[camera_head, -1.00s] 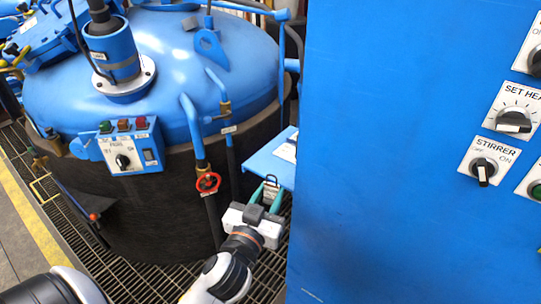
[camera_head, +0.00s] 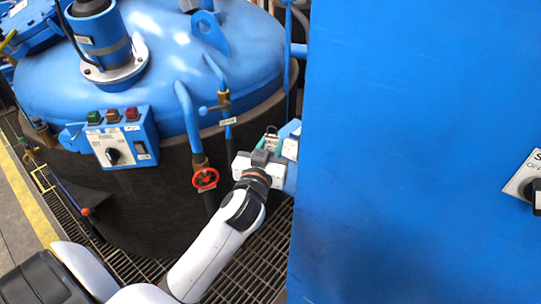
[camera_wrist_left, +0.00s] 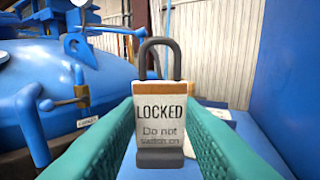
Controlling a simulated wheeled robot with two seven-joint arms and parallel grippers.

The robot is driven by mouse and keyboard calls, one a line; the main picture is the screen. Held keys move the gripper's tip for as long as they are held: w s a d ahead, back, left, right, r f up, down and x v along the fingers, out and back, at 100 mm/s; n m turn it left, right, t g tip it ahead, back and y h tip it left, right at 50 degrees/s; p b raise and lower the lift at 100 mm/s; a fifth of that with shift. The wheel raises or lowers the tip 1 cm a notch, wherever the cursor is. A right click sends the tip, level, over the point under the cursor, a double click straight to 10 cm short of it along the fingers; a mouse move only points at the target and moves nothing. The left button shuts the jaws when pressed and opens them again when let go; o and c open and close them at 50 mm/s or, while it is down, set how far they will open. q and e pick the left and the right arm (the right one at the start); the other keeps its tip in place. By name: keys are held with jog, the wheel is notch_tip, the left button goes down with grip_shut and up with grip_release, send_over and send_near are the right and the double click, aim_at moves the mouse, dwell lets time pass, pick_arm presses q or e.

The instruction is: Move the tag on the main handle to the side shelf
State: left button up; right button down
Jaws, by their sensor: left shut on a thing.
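The tag is a padlock-shaped lockout tag (camera_wrist_left: 160,110) with a dark shackle and a white face reading "LOCKED Do not". In the left wrist view it stands upright between the two green fingers of my left gripper, which is shut on it. In the head view my left gripper (camera_head: 268,143) is at the side shelf (camera_head: 291,177), a blue ledge on the left side of the blue cabinet. The gripper partly hides the shelf. I cannot tell whether the tag touches the shelf. The main handle is not identifiable here. My right gripper is not in view.
The blue cabinet (camera_head: 410,150) fills the right side. A white label or paper (camera_head: 291,149) lies on the shelf. The furnace lid (camera_head: 165,55), its control box (camera_head: 122,140) and a red valve wheel (camera_head: 205,179) are to the left. Floor grating lies below.

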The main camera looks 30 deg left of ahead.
pick_arm(q)
notch_tip(320, 180, down, 2)
jog(key=shift+f, duration=0.25)
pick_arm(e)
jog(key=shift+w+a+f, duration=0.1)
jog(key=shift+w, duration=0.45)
pick_arm(q)
jog(key=shift+f, duration=0.1)
jog(key=o, duration=0.9)
jog(key=shift+o, duration=0.2)
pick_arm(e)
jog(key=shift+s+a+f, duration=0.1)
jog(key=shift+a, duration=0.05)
